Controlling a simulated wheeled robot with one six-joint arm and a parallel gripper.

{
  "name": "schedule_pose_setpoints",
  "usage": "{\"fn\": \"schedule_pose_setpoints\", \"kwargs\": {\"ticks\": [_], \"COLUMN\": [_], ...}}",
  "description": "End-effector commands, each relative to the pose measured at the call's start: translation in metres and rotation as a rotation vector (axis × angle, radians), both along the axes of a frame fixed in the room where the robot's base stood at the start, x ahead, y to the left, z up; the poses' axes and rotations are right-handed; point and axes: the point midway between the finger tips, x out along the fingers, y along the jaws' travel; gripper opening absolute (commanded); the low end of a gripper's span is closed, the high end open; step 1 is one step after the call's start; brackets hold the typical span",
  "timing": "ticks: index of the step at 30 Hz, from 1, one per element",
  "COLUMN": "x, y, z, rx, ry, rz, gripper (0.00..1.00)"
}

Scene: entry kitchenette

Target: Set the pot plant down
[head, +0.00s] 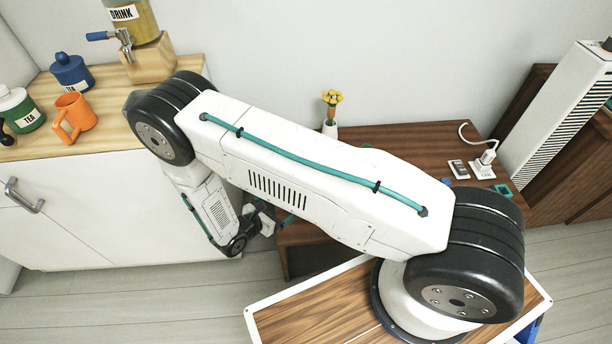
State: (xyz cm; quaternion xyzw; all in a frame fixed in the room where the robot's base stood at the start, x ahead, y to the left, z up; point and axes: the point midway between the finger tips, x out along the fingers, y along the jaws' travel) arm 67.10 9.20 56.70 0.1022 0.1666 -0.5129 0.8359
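A small plant with yellow blooms (332,98) stands in a white pot (330,129) at the back left of the dark brown low table (400,134), by the wall. It is upright, and my arm hides its base. I cannot tell whether this is the task's pot plant. My gripper (266,220) is low at the left end of the table, largely hidden by my own arm. Its fingers do not show clearly, so I cannot tell whether it is open or holds anything.
A counter (110,135) at left holds a drink dispenser (140,30), a blue jar (71,72), a green tea jar (20,110) and an orange mug (74,117). A socket block (482,169) and a small remote-like device (459,169) lie on the table's right. A white slatted unit (560,115) stands beyond.

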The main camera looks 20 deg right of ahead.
Motion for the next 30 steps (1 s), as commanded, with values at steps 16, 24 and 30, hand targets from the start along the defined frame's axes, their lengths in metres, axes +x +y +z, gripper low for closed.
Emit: {"fn": "schedule_pose_setpoints", "kwargs": {"ticks": [16,24,30], "x": [0.033,0.006,-0.036], "y": [-0.034,-0.078,-0.108], "z": [0.188,0.318,0.395], "rx": [0.184,0.357,0.506], "ry": [-0.219,-0.372,-0.477], "rz": [-0.425,-0.767,-1.006], "gripper": [0.99,0.99,0.99]}}
